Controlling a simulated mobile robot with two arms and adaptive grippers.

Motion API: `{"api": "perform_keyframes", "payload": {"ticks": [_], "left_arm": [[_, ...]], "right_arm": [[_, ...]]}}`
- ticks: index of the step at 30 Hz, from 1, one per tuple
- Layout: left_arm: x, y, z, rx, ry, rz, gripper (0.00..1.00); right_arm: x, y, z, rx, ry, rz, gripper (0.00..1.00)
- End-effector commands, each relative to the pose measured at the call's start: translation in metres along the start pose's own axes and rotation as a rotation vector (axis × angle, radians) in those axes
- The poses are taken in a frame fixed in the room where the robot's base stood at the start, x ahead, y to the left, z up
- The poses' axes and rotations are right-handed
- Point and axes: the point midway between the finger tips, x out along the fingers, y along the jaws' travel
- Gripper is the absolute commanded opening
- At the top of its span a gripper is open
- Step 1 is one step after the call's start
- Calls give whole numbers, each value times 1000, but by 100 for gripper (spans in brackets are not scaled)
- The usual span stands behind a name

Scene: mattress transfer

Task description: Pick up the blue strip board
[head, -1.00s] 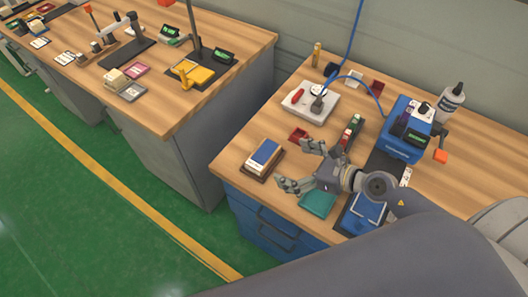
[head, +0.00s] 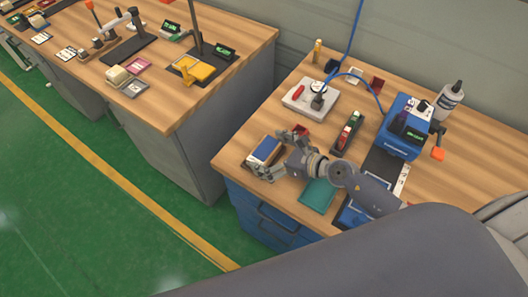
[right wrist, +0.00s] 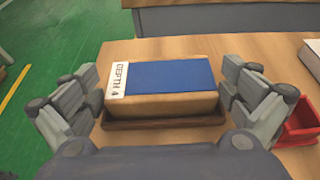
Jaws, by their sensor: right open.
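The blue strip board (head: 265,149) is a tan block with a blue top and a white label end. It lies on a brown tray near the front left corner of the right workbench. In the right wrist view the board (right wrist: 170,75) shows the label "DEPTH 4" and sits on the brown tray (right wrist: 165,123). My right gripper (head: 274,153) is open around the board, with one finger at each side. In the right wrist view my right gripper (right wrist: 160,103) shows visible gaps between its fingers and the block. My left gripper is not in view.
A red bin (right wrist: 298,122) stands close right of the right finger. A teal tray (head: 318,194) and a blue device (head: 403,128) are further right. A white device (head: 311,97) stands behind. The bench's left edge is close to the board.

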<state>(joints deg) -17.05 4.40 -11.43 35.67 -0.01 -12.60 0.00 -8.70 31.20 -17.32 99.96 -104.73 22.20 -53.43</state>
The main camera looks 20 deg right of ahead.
Motion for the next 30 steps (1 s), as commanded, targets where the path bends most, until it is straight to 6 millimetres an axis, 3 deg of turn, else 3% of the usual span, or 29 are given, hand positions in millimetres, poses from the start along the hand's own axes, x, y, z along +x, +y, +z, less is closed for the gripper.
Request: {"api": "perform_keyframes", "payload": {"ticks": [3,7,8,20,29,30], "left_arm": [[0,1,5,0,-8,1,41],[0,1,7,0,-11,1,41],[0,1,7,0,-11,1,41],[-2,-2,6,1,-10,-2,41],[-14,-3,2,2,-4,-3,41],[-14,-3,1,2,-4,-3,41]], "right_arm": [[0,0,0,0,0,0,98],[0,0,0,0,0,0,68],[0,0,0,0,0,0,65],[-2,0,3,0,-1,0,65],[-16,0,36,-2,-3,0,65],[-18,9,33,3,1,3,65]]}}
